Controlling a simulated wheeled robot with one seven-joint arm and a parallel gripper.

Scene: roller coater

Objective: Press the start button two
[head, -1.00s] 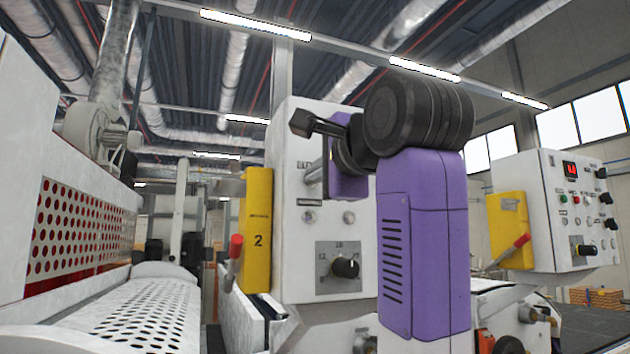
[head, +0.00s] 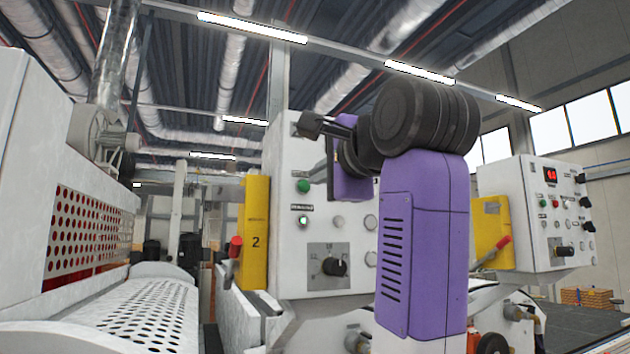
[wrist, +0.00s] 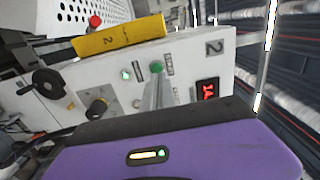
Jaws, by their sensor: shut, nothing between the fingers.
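The control panel (head: 290,262) with the yellow part marked 2 (head: 257,230) stands in the middle of the head view. A round green button (head: 303,186) sits on its face, above a lit whitish lamp (head: 302,221). My gripper (head: 313,176) is shut and empty, its fingertips just right of the green button. The wrist view shows the same green button (wrist: 157,67) just past the tips of my gripper (wrist: 155,82). The lamp (wrist: 126,74) is left of it. I cannot tell whether the tips touch the button. My arm hides the panel's right part.
A black rotary knob (head: 335,267) sits lower on the panel, and a red digital display (wrist: 208,91) shows in the wrist view. A second control box (head: 540,215) stands at right. A perforated white machine guard (head: 85,235) fills the left side.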

